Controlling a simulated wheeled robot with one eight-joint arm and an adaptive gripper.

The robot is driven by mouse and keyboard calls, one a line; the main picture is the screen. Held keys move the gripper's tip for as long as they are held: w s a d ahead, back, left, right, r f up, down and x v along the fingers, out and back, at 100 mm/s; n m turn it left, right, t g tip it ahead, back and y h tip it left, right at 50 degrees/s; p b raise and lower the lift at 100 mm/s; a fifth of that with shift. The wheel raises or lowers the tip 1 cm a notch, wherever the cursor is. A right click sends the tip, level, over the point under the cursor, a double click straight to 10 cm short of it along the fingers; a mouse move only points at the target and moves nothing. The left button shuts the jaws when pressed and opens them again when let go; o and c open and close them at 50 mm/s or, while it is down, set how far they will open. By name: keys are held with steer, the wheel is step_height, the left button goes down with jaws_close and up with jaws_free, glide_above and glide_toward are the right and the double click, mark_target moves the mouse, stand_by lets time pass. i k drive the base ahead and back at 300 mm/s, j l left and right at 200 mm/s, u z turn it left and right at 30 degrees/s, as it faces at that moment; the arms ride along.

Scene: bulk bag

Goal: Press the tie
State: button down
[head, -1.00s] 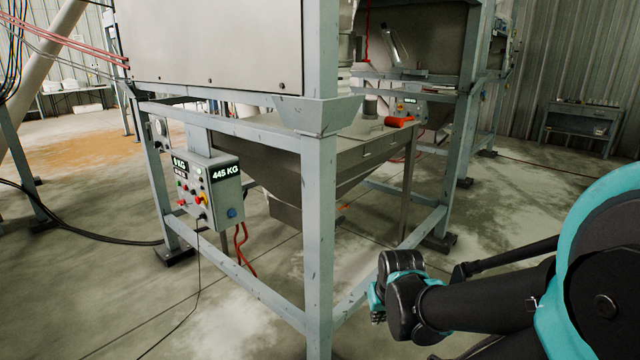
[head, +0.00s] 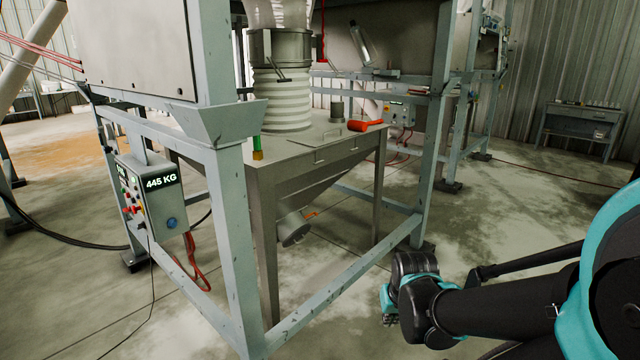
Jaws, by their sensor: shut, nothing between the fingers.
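I cannot make out a tie for certain in the head view. A grey band with a small handle (head: 272,77) sits around the pale spout (head: 283,15), above a white ribbed sleeve (head: 281,100) that meets the hopper lid. My gripper (head: 387,304) is at the end of my arm, low and right of the frame, well apart from the spout and the hopper. It is small and partly hidden by my wrist; it looks shut and empty.
The grey steel frame (head: 228,230) stands between me and the hopper (head: 310,175). A control box (head: 150,195) reading 445 KG hangs on its left.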

mark_target(323, 40)
steer(key=i+l, duration=0.7)
steer(key=l, duration=0.15)
steer(key=i+l, duration=0.65)
steer(key=l, duration=0.15)
steer(key=i+z, duration=0.1)
steer(key=i, duration=1.2)
